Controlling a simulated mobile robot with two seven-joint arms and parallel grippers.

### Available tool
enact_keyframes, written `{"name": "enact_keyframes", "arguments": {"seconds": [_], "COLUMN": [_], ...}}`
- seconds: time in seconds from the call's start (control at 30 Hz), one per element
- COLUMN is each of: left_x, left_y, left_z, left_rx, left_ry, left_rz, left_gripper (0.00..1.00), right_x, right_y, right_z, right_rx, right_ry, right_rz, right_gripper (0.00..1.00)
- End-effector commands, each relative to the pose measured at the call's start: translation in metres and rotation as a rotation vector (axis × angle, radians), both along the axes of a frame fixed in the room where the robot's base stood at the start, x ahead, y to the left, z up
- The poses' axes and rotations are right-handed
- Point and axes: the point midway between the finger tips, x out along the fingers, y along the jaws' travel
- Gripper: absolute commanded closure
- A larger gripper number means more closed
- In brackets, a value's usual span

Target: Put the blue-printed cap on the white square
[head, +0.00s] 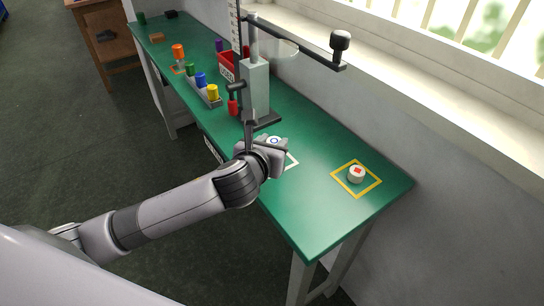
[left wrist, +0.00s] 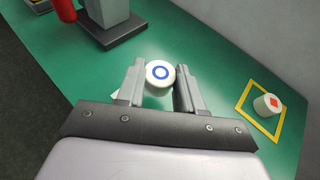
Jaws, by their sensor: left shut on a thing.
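The blue-printed cap, white with a blue ring on top (left wrist: 160,73), is between the two fingers of my left gripper (left wrist: 161,82), which is shut on it. In the head view the cap (head: 274,140) shows at the end of my left arm, its ring facing up. The white square (head: 293,162) is an outline on the green table, mostly hidden behind my left gripper; a bit of white (left wrist: 115,94) shows beside the left finger in the left wrist view. I cannot tell whether the cap touches the table. My right gripper is not in view.
A white cap with a red mark (head: 356,174) stands in a yellow square (head: 375,190) to the right. The printer stand (head: 256,90) rises just behind my left gripper. A tray (head: 208,98) with coloured pots and a red bin (head: 232,66) stand farther back.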

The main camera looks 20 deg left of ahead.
Motion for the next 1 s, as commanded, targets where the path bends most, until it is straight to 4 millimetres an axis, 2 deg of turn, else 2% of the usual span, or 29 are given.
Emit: {"name": "enact_keyframes", "arguments": {"seconds": [0.23,0.6,0.63,0.7,1.0], "left_x": [-0.001,0.0,0.0,0.0,0.0], "left_y": [0.0,0.0,0.0,0.0,0.0], "left_z": [-0.035,-0.037,-0.037,-0.037,-0.036], "left_rx": [0.0,0.001,0.0,0.0,0.0], "left_ry": [0.004,0.002,0.001,0.001,0.001], "left_rz": [0.001,0.0,-0.001,-0.001,0.0], "left_gripper": [0.92,0.92,0.57,0.38,0.38], "right_x": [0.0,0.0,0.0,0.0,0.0], "right_y": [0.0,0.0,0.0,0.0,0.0], "right_z": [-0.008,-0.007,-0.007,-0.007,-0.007], "right_rx": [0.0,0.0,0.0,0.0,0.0], "right_ry": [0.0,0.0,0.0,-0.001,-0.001], "right_rz": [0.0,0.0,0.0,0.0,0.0], "right_gripper": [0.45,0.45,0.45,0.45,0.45]}}
